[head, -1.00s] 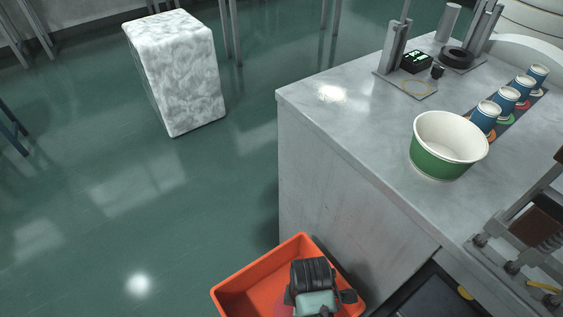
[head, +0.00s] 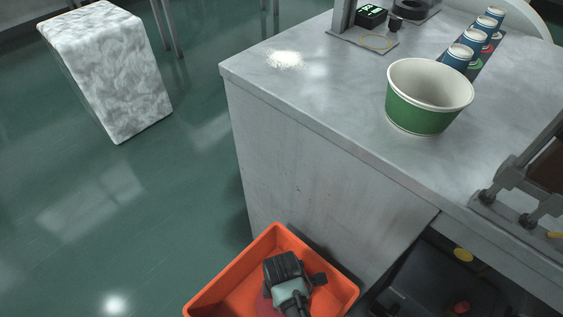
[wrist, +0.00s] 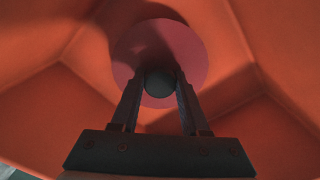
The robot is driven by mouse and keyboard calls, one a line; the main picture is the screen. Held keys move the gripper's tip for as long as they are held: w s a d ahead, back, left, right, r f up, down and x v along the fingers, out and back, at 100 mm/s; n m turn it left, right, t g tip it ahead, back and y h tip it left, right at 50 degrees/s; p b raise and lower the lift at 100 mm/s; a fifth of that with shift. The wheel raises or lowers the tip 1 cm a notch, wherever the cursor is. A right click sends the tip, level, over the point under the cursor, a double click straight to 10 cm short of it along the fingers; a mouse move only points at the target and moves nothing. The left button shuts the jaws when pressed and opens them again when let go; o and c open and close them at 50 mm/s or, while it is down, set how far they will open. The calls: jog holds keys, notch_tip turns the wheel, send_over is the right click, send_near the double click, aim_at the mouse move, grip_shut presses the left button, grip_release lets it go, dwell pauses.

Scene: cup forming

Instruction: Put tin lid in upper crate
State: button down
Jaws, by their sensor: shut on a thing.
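The tin lid (wrist: 188,50) is a round, flat, pinkish-red disc with a dark ball knob (wrist: 159,82). It is in the wrist view, inside the orange crate. My gripper (wrist: 160,88) has its two fingers closed on the knob from either side. In the head view my gripper reaches down into the orange crate (head: 232,267) from above, and its fingertips are hidden. A sliver of the lid (head: 265,304) shows beside it. I cannot tell whether the lid touches the crate floor. Only one crate is clearly in view.
A grey counter (head: 310,130) stands right behind the crate. On it are a green and white tub (head: 425,110), several blue cups (head: 460,55) and metal equipment (head: 535,180). A dark recess (head: 430,275) opens under the counter. A white marbled block (head: 110,75) stands on the open green floor.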

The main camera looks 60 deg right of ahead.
jog(key=shift+f, duration=0.85)
jog(key=shift+f, duration=0.1)
jog(key=shift+c, duration=2)
grip_release()
notch_tip(320, 180, up, 12)
jog(key=p, duration=0.4)
